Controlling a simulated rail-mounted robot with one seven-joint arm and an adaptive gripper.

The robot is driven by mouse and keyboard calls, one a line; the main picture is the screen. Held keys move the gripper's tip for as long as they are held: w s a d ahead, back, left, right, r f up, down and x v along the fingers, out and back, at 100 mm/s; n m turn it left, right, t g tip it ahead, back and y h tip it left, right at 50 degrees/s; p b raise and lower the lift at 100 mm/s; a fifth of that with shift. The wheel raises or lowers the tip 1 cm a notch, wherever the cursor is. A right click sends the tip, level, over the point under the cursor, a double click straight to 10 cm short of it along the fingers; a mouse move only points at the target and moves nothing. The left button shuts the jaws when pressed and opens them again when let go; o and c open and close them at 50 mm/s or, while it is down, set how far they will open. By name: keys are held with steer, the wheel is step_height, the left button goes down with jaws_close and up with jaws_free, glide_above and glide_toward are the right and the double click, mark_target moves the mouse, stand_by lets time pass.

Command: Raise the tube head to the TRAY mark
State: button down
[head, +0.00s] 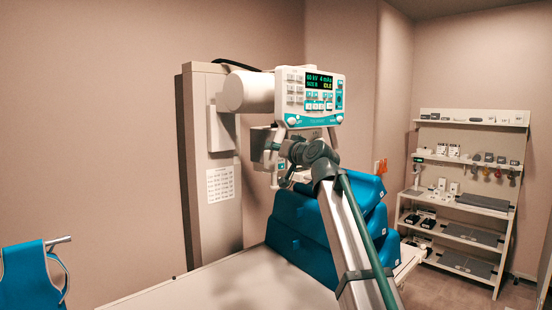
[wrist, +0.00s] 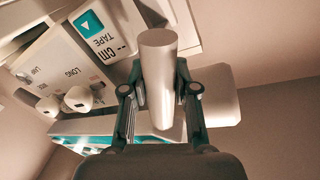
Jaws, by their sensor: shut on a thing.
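The tube head (head: 312,95) is a white housing with a teal-trimmed control panel and a lit display, carried on an arm from a tall beige column (head: 212,200). My gripper (head: 277,158) is just below the panel, at the tube head's underside. In the wrist view my gripper (wrist: 159,82) is shut on a pale round handle bar (wrist: 158,50), with one finger on each side. I cannot make out a TRAY mark in either view.
Blue cushions (head: 318,222) are stacked on a pale table (head: 240,280) below the tube head. A printed chart (head: 220,184) is on the column. Loaded shelves (head: 465,205) stand at right. The wall above the tube head is clear.

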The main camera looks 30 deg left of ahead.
step_height(320, 180, up, 11)
steer(key=shift+r, duration=0.1)
steer(key=c, duration=0.9)
jaws_free()
steer(key=shift+o, duration=0.2)
steer(key=v, duration=1.2)
steer(key=shift+f, duration=0.25)
